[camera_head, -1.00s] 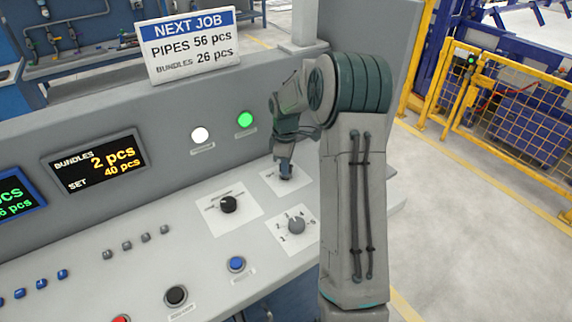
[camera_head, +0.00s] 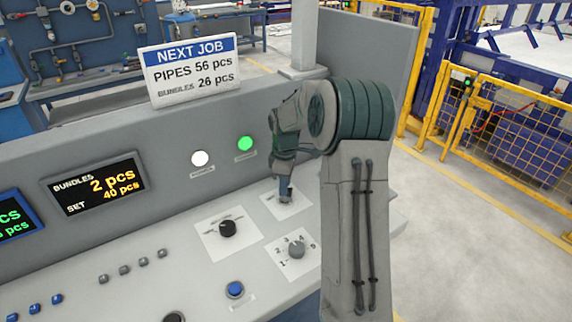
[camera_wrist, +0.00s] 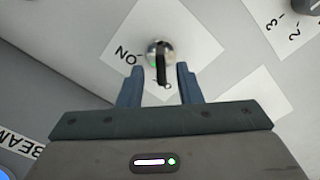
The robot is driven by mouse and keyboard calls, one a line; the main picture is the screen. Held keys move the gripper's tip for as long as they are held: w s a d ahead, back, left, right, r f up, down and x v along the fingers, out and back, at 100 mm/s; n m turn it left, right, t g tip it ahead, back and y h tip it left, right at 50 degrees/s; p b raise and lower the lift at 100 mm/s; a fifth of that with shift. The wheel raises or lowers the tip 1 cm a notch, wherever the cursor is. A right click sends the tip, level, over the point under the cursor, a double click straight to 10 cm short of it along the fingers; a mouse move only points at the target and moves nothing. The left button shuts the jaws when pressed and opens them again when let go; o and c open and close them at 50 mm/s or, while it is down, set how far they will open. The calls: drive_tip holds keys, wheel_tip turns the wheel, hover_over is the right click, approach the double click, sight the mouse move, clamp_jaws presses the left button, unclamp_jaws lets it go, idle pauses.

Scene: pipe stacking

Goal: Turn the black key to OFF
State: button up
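The black key (camera_wrist: 161,70) sits in a round silver lock on a white label plate, seen in the wrist view. Its grip points down in that picture. The word ON is printed to the left of the lock; lettering below the key is partly hidden. My gripper (camera_wrist: 160,76) is open, with one blue-grey finger on each side of the key and a visible gap to each. In the head view my gripper (camera_head: 285,198) is over the upper right white plate (camera_head: 300,207), and the key cannot be made out there.
A black selector knob (camera_head: 228,228) is left of my gripper and a grey numbered dial (camera_head: 296,250) is below it. A blue button (camera_head: 235,289) is nearer. The console's upright panel, with white (camera_head: 200,158) and green (camera_head: 245,143) lamps, stands close behind.

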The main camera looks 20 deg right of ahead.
wheel_tip(320, 180, up, 12)
drive_tip(key=shift+b, duration=0.4)
idle(0.3)
drive_tip(key=s+a+m+t, duration=0.1)
drive_tip(key=s+a+m, duration=0.2)
drive_tip(key=s, duration=0.7)
drive_tip(key=s+a+m+t, duration=0.1)
drive_tip(key=s+a+m, duration=0.3)
drive_tip(key=s, duration=0.6)
drive_tip(key=s+a+f+m+t, duration=0.1)
drive_tip(key=s+a+m, duration=0.3)
drive_tip(key=s, duration=0.6)
drive_tip(key=shift+a, duration=0.4)
drive_tip(key=shift+d, duration=0.1)
